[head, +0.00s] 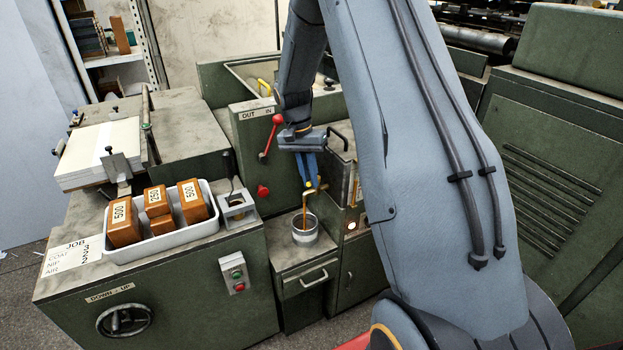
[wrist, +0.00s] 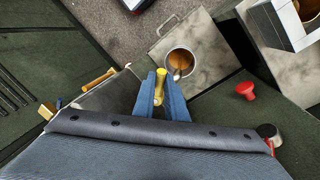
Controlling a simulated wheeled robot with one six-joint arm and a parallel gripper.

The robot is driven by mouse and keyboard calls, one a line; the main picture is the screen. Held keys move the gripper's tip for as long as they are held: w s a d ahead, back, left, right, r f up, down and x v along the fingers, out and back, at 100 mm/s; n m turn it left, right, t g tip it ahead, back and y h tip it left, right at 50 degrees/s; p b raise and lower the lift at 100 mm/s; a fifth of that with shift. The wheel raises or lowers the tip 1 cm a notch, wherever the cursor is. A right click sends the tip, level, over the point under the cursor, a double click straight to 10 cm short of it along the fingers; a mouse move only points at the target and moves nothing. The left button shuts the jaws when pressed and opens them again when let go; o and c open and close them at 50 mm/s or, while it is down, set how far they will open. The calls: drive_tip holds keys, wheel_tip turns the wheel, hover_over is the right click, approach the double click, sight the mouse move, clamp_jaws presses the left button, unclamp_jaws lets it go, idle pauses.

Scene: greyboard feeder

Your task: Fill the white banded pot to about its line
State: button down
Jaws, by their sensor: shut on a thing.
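My gripper (head: 312,184) points down with its blue fingers shut on a yellow tap handle, which also shows between the fingertips in the wrist view (wrist: 161,80). Beside the fingertips is a brass spout (head: 309,191). A thin amber stream (head: 304,210) runs from the spout down into the pale pot (head: 305,238). The pot stands upright on a small cabinet top below. In the wrist view the pot (wrist: 180,63) has brown liquid inside, with its inner wall showing above the liquid. I cannot make out the line or the liquid's exact level against it.
The small grey cabinet (head: 299,265) stands between green machine bodies. A red knob (head: 263,191) and a red-tipped lever (head: 277,119) are to the left. A white tray (head: 165,245) of labelled orange-brown blocks sits on the left machine top, next to a metal block with a hole (head: 236,207).

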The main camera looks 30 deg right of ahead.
idle(0.4)
drive_tip(key=c, duration=1.8)
unclamp_jaws()
wheel_tip(320, 180, up, 8)
drive_tip(key=w+a+b, duration=0.1)
drive_tip(key=shift+f+b, duration=0.15)
drive_tip(key=shift+b, duration=0.2)
